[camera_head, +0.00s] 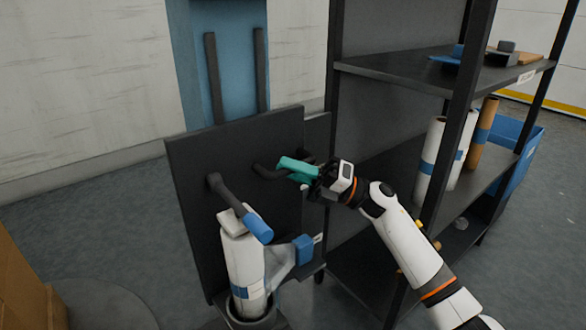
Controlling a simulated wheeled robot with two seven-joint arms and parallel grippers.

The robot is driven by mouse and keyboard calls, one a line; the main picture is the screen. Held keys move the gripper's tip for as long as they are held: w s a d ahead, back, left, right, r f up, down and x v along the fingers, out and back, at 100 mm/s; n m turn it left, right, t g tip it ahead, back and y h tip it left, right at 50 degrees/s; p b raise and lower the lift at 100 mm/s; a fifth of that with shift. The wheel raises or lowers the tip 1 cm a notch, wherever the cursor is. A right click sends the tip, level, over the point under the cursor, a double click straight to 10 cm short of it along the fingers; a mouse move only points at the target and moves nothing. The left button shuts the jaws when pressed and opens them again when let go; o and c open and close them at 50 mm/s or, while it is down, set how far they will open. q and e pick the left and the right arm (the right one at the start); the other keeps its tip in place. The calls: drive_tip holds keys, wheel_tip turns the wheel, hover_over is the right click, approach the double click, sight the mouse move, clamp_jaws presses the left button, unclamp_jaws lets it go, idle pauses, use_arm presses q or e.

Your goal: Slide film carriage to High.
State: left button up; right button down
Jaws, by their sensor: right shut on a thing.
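A dark upright panel (205,150) stands in front of a blue column (205,20). A bent dark handle with a teal grip (296,166) sticks out of its right part. My right gripper (308,174) is shut on the teal grip, coming from the right; its fingers are partly hidden. A second dark handle with a blue grip (258,228) points down and right from the panel. Below it a white film roll (243,265) with a blue band stands upright in a dark round holder (250,318). Greyish film (283,268) runs from the roll towards a blue block (303,249). My left gripper is not in view.
A dark shelf rack (400,68) stands close on the right, its post (452,150) near my right arm. It holds white and brown rolls (482,135). A blue bin (527,150) is behind it. A brown box (25,290) is at lower left.

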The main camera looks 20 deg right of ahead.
drive_tip(key=shift+d+r, duration=0.15)
drive_tip(key=shift+r, duration=0.35)
drive_tip(key=c, duration=1.4)
unclamp_jaws()
drive_tip(key=shift+o, duration=0.2)
drive_tip(key=shift+f, duration=0.2)
drive_tip(key=p+v, duration=0.1)
drive_tip(key=v, duration=1)
drive_tip(key=shift+d+f, duration=0.2)
drive_tip(key=shift+d, duration=0.15)
drive_tip(key=shift+s, duration=0.1)
